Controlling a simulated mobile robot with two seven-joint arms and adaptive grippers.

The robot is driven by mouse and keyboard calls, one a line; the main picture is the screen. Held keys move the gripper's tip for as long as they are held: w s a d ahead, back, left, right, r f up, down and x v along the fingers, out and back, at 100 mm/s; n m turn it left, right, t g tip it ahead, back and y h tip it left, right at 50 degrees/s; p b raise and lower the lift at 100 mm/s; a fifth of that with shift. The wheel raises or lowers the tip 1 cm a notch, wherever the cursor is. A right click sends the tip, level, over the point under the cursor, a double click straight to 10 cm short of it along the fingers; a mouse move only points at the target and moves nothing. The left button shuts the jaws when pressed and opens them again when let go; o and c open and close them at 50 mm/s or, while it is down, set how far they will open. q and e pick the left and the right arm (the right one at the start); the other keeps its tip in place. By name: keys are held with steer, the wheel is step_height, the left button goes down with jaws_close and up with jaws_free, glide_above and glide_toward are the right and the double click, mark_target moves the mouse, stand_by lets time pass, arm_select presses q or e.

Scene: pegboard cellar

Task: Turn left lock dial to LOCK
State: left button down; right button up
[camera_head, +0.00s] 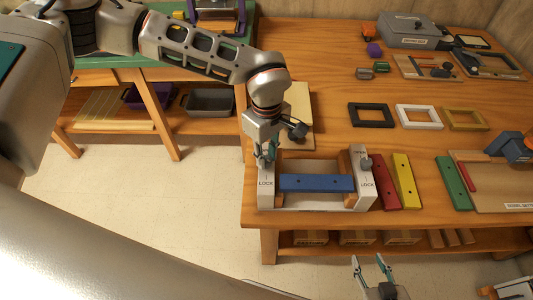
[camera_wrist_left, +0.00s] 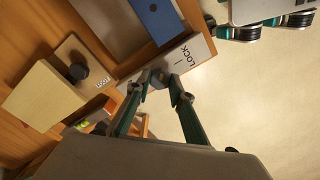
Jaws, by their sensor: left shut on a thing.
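The clamp fixture (camera_head: 300,200) stands at the table's front edge with a blue bar (camera_head: 315,183) between its two white-faced end blocks. The left end block (camera_head: 266,197) has a LOCK label on its front; the label also shows in the left wrist view (camera_wrist_left: 186,68). My left gripper (camera_head: 266,160) is over the top of this block. In the wrist view its fingers (camera_wrist_left: 159,79) close together beside the label. The left dial is hidden by the fingers, so its setting cannot be read. The right dial (camera_head: 366,164) is a dark knob on the right block. My right gripper (camera_head: 368,263) is open and empty, in front of the table.
Red (camera_head: 385,187), yellow (camera_head: 405,180) and green (camera_head: 453,183) bars lie right of the fixture. Black (camera_head: 371,104), white (camera_head: 419,106) and ochre (camera_head: 465,107) frames lie behind. A beige board (camera_head: 299,100) is close behind my left gripper. The table's middle is fairly clear.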

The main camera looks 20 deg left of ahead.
arm_select(q)
steer(key=m, duration=0.3)
steer(key=shift+r+m+p, duration=0.1)
steer(key=shift+m+p, duration=0.25)
steer(key=shift+m, duration=0.05)
steer(key=m, duration=0.3)
steer(key=shift+p, duration=0.3)
steer(key=shift+m, duration=1)
steer(key=c, duration=1.8)
jaws_free()
